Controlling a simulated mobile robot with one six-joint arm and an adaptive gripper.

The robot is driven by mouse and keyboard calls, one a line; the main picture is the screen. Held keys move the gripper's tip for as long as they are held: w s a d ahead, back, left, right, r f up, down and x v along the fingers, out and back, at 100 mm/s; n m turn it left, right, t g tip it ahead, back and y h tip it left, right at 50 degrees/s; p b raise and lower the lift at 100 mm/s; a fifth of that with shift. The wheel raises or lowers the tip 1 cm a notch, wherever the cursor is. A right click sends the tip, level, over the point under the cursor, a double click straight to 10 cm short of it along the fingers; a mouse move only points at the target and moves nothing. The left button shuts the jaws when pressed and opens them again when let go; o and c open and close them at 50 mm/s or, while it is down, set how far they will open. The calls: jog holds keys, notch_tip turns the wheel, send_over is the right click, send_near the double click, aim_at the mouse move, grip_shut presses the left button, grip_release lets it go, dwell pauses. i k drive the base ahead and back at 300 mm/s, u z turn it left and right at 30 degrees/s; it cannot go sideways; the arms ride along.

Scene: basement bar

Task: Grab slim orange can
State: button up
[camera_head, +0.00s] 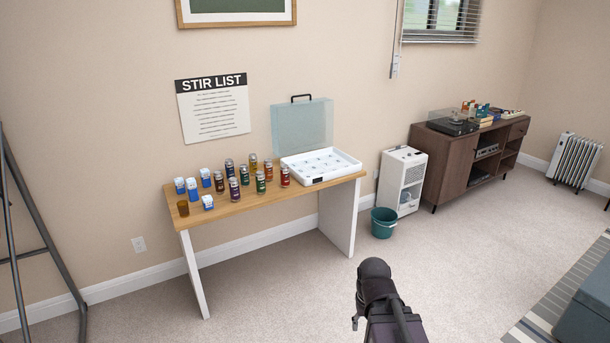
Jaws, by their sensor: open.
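Several small cans stand upright in a group on the wooden table. At the back of the group are a yellow-amber can (254,161) and an orange-red can (268,171). A red can (285,177) stands to their right and a green can (261,183) in front. At this size I cannot tell for sure which one is the slim orange can. My gripper (357,320) is at the bottom centre, dark and small beside my arm. It is open, low in front of the table and well away from the cans, with nothing seen in it.
Carpet in front is clear.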

aim_at(268, 163)
jog(key=k, duration=0.3)
jog(key=z, duration=0.5)
jog(key=i, duration=2.15)
jog(key=u, duration=0.5)
jog(key=i, duration=0.55)
jog(key=u, duration=0.85)
jog(key=i, duration=0.85)
jog(key=u, duration=0.1)
